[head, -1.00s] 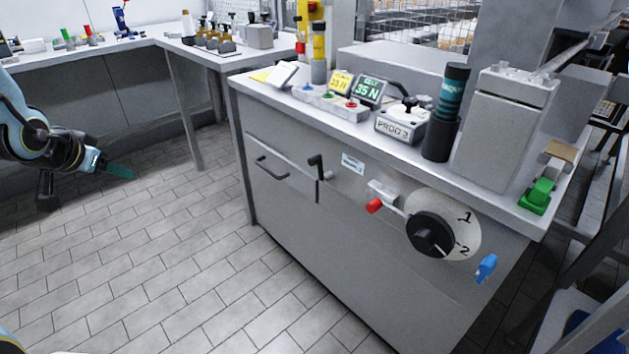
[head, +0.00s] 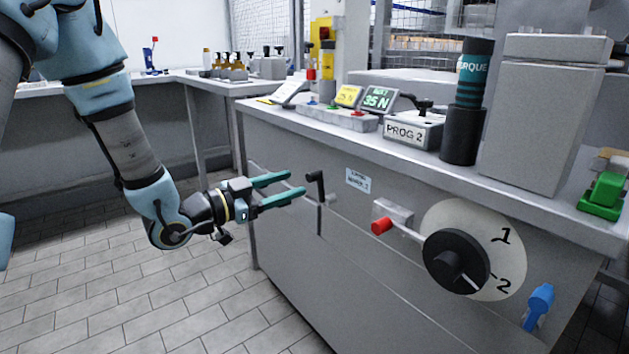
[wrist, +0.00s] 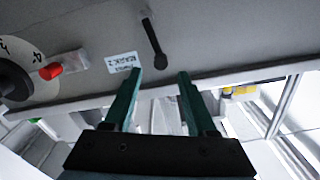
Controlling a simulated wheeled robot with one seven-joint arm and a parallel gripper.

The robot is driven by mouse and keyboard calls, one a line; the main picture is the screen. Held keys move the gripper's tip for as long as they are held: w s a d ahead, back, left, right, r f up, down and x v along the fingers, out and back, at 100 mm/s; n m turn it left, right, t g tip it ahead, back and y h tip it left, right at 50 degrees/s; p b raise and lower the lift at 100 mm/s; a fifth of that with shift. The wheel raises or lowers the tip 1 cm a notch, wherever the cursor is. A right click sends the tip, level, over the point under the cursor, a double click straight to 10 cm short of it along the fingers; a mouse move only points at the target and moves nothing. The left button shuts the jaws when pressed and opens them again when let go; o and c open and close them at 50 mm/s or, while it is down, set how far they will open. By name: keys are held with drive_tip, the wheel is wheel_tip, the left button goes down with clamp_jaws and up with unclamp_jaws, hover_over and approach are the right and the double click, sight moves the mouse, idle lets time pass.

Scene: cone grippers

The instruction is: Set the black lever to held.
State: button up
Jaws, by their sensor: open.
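The black lever (head: 320,190) sits on the grey front panel of the cabinet, left of a small white label (head: 358,180). It has a dark upright arm and a short grip at its top sticking out towards my gripper. A thin dark line runs down the panel below it. My gripper (head: 296,183) is open and empty, its two green fingers pointing at the lever from the left. In the wrist view the lever (wrist: 153,40) lies ahead, between the lines of the two fingertips (wrist: 160,72). I see no contact.
Right of the label are a red-tipped handle (head: 382,226), a black dial (head: 456,262) marked 1 and 2, and a blue handle (head: 538,305). The cabinet top (head: 360,140) overhangs the panel and carries several devices. Tiled floor (head: 190,310) is clear in front.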

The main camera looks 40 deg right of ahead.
sight(309, 178)
drive_tip(key=d, duration=0.7)
drive_tip(key=shift+s, duration=0.15)
drive_tip(key=shift+c, duration=0.3)
clamp_jaws()
idle(0.9)
